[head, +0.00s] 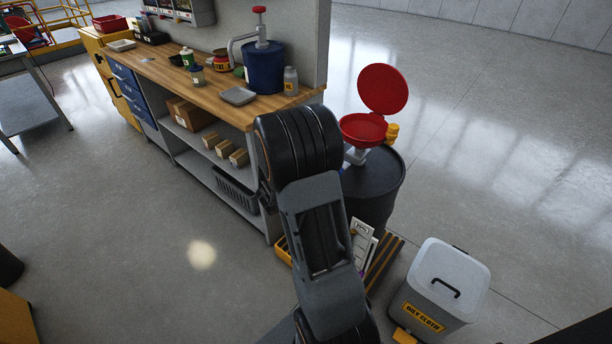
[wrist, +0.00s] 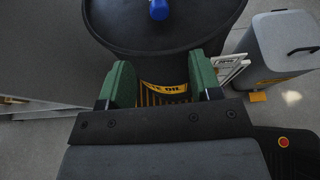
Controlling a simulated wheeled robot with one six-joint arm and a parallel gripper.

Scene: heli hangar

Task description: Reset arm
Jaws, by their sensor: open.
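My gripper (wrist: 160,84) shows in the wrist view with its two green-padded fingers spread apart and nothing between them. In the head view my arm rises in the middle and bends over in front of the workbench (head: 160,66) and the drum (head: 375,190). The gripper itself is hidden behind the arm there.
The drum carries a red funnel with a raised lid (head: 382,90). A grey oily-cloth bin (head: 440,285) stands to its right. The bench holds a blue pump drum (head: 263,68) and a grey tray (head: 238,96). Open floor (head: 130,240) lies to the left.

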